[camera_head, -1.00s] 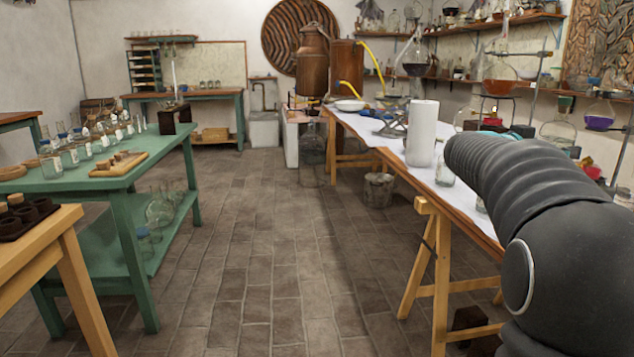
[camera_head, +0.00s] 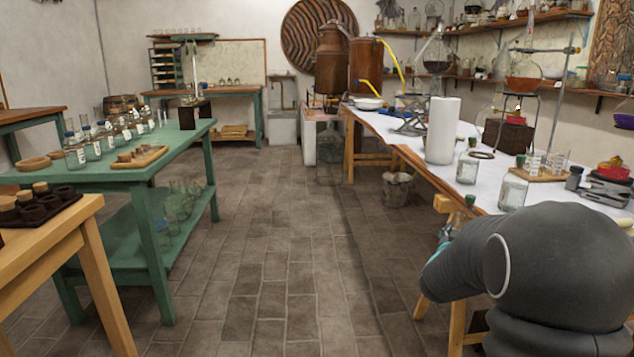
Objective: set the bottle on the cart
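Several clear bottles with blue caps and pale labels (camera_head: 97,143) stand along the green two-tier stand (camera_head: 120,174) at the left. No other piece clearly looks like a cart. On the white-topped workbench (camera_head: 400,138) at the right stands a small clear bottle with a green stopper (camera_head: 467,168). My arm reaches in from the lower right. Its far end, around my gripper (camera_head: 437,256), is low beside the bench edge.
A wide stone-floor aisle (camera_head: 290,240) lies clear between stand and workbench. A bucket (camera_head: 397,188) stands by the bench. A white cylinder (camera_head: 442,130), a glass jar (camera_head: 512,191) and lab glassware crowd the bench. A wooden table (camera_head: 40,240) is at the near left.

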